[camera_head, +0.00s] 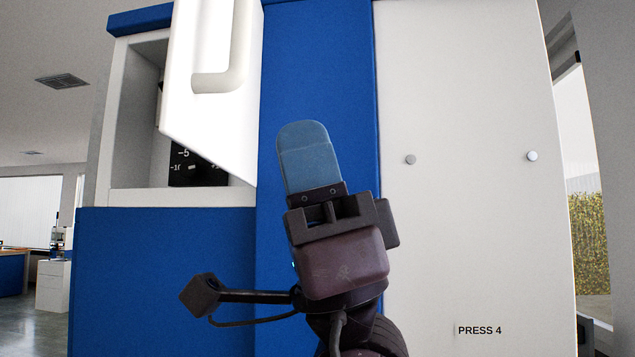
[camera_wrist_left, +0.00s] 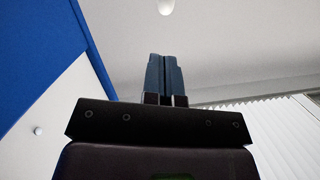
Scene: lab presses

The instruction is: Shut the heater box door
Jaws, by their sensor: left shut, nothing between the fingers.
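The heater box door (camera_head: 218,115) is a white panel with a pale vertical handle (camera_head: 219,82). It stands open, swung out in front of the heater box (camera_head: 123,120) at the upper left of the head view. A dark gauge with white marks (camera_head: 187,163) shows inside, partly hidden by the door. My left gripper (camera_head: 303,142) is shut and empty, fingers pointing up, to the right of and below the door, apart from the handle in the picture. The wrist view shows its two fingers (camera_wrist_left: 165,72) together. My right gripper is out of view.
A blue and white press cabinet (camera_head: 460,245) labelled PRESS 4 fills the middle and right. Blue panels (camera_head: 165,280) lie below the box. In the wrist view, a pale rounded piece (camera_wrist_left: 166,6) shows above the fingers; I cannot tell what it is.

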